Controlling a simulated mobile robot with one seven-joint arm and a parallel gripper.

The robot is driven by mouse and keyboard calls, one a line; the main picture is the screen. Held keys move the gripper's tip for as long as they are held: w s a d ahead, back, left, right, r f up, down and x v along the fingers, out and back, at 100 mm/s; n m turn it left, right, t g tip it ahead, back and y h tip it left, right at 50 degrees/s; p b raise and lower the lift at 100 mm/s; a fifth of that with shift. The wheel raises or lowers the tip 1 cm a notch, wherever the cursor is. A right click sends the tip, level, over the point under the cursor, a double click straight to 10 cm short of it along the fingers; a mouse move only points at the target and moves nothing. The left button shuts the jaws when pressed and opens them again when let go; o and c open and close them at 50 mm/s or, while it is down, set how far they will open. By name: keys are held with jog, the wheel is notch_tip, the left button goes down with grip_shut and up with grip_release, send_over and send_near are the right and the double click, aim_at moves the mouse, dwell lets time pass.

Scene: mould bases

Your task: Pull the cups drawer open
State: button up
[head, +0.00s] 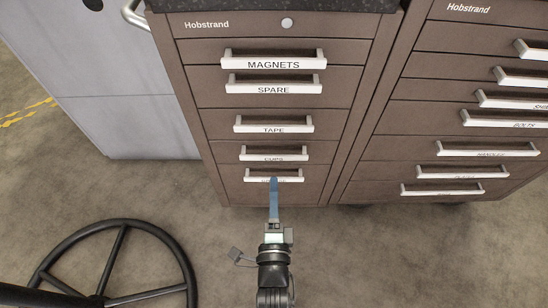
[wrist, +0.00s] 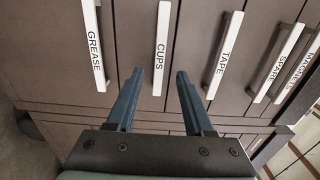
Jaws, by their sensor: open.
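The cups drawer (head: 309,153) is shut in the brown cabinet, second from the bottom. Its pale bar handle (head: 274,158), labelled CUPS, also shows in the wrist view as a bar (wrist: 161,50) running up the picture. My gripper (head: 273,181) is open and empty, its blue fingers pointing at the cabinet. In the head view the fingertips overlap the lowest drawer's handle, just below the cups handle. In the wrist view the fingertips (wrist: 160,73) lie left and right of the cups handle. I cannot tell whether they reach around it or stop short.
Above are the shut tape (head: 274,128), spare (head: 274,88) and magnets (head: 274,64) drawers. The lowest handle reads GREASE in the wrist view (wrist: 94,45). Another drawer cabinet (head: 440,90) adjoins at right. A black wheel-like ring (head: 175,240) is at lower left. The floor in front is otherwise bare.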

aim_at(274, 159)
jog(key=w+b, duration=0.3)
jog(key=w, duration=0.7)
grip_shut()
dwell(1.2)
